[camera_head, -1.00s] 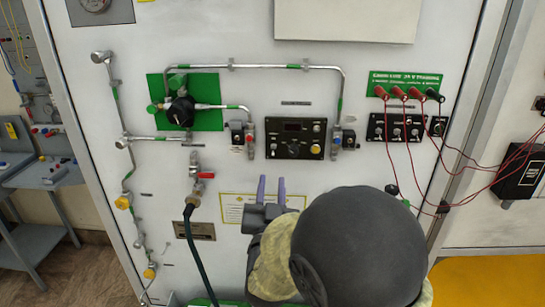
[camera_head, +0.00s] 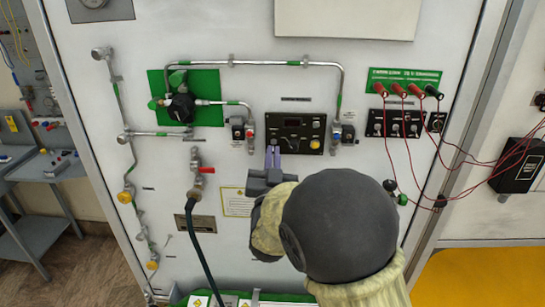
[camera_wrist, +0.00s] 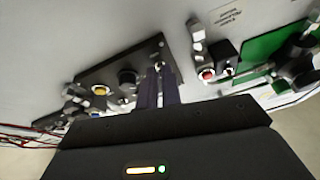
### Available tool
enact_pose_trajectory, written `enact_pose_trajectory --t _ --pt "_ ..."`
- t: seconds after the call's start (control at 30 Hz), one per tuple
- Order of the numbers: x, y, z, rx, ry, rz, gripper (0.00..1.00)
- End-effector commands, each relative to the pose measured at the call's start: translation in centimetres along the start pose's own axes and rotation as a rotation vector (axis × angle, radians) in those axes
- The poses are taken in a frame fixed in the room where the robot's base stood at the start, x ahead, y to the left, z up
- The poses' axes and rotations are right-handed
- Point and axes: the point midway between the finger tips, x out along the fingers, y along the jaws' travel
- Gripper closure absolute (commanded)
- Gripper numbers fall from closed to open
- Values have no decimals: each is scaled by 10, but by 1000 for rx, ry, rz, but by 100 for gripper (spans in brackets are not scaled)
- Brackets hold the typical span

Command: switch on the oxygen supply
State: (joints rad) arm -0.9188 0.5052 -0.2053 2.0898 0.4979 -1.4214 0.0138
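The black control panel (camera_head: 302,132) is fixed to the white wall board. It has a small display, a dark knob (camera_head: 292,143), a yellow button (camera_head: 314,144) and small switches. It also shows in the wrist view (camera_wrist: 118,75). My gripper (camera_head: 272,150) is at the panel's lower left corner, its two purple fingers nearly together. In the wrist view my gripper (camera_wrist: 159,72) points at the panel's edge. A small pale part shows at the fingertips; I cannot tell whether it is between them. The fingers hide the panel's lower left corner.
A black regulator (camera_head: 181,107) on a green plate (camera_head: 207,115) is at the left. A red-handled valve (camera_head: 206,170) sits below it. Red leads hang from the green strip (camera_head: 404,78) at the right. Metal pipes run around the panel.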

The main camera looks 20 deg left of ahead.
Motion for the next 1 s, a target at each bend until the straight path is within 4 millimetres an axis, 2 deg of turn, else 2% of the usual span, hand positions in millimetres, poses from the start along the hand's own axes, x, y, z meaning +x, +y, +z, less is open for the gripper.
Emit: enact_pose_trajectory --t 0.47,1.0 --pt "1 -1 -7 2 -64 14 100" --pt "6 -4 -24 5 -387 78 100"
